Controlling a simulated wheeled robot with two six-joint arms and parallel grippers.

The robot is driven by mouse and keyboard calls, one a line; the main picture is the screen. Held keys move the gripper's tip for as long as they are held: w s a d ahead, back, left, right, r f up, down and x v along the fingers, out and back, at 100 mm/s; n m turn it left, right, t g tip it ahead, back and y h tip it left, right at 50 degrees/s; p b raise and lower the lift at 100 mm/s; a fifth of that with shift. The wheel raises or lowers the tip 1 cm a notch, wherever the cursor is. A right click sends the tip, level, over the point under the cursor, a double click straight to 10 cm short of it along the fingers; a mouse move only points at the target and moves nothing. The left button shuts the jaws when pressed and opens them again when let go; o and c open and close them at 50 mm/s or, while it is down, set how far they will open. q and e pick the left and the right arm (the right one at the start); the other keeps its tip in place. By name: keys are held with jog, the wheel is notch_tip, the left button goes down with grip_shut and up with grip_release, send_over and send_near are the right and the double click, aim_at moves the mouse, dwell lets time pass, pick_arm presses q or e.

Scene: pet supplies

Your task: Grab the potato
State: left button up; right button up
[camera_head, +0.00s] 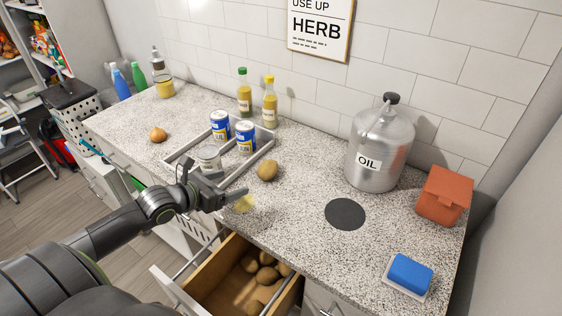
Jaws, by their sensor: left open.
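A brown potato (267,170) lies on the speckled counter, just right of the divided tray. My left gripper (218,183) reaches in from the left at the counter's front edge. It is open, with its fingers left of and nearer than the potato, apart from it. A small pale yellow thing (244,204) shows by the lower fingertip; I cannot tell what it is or whether it is touched. Several more potatoes (266,275) lie in the open wooden drawer below. My right gripper is not in view.
The grey tray (262,152) holds two blue-and-yellow cans (245,136) and a silver can (209,157). An onion (158,135) lies left. The steel oil can (380,148), black disc (345,214), orange container (443,195) and blue sponge (410,273) are right. The open drawer (205,290) juts out.

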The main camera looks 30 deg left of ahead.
aim_at(268, 170)
pick_arm(q)
jog(key=shift+w+f, duration=0.15)
jog(key=shift+w, duration=0.2)
jog(key=shift+w+f, duration=0.15)
jog(key=shift+w, duration=0.15)
jog(key=b+x, duration=0.1)
jog(key=x, duration=0.9)
jog(key=shift+x, duration=2.75)
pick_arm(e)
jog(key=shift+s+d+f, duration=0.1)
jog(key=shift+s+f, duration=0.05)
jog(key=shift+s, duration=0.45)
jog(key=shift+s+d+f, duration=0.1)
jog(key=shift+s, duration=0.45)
pick_arm(q)
jog(key=shift+a, duration=0.1)
jog(key=c, duration=1.1)
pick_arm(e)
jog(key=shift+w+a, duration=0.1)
